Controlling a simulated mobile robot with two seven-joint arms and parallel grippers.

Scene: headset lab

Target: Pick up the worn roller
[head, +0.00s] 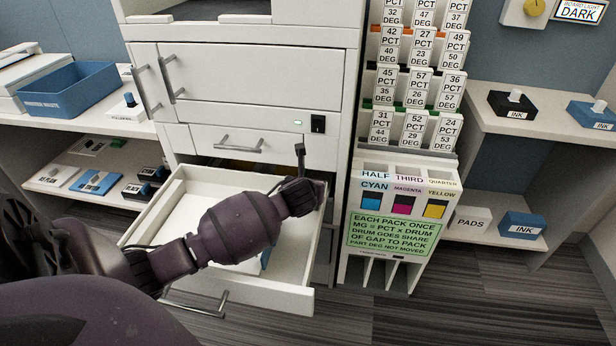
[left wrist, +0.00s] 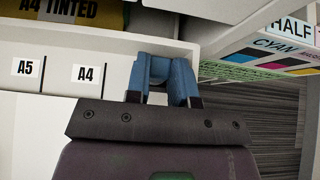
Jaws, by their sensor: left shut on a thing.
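My left gripper (head: 290,172) is at the right rear of an open white drawer, close to the cabinet front. In the left wrist view, my left gripper (left wrist: 165,98) is shut on a small grey-blue part (left wrist: 159,69) beside the drawer's white edge. Only a little of this part shows, so I cannot tell whether it is the worn roller. No roller can be made out clearly elsewhere. My right gripper is not in view.
The drawer (head: 295,299) stands out from the white cabinet (head: 255,75); my left arm crosses above it. A5 and A4 labels (left wrist: 86,73) mark its compartments. A rack (head: 405,175) of numbered cards stands right. Side shelves hold a blue bin (head: 68,90) and ink boxes (head: 522,224).

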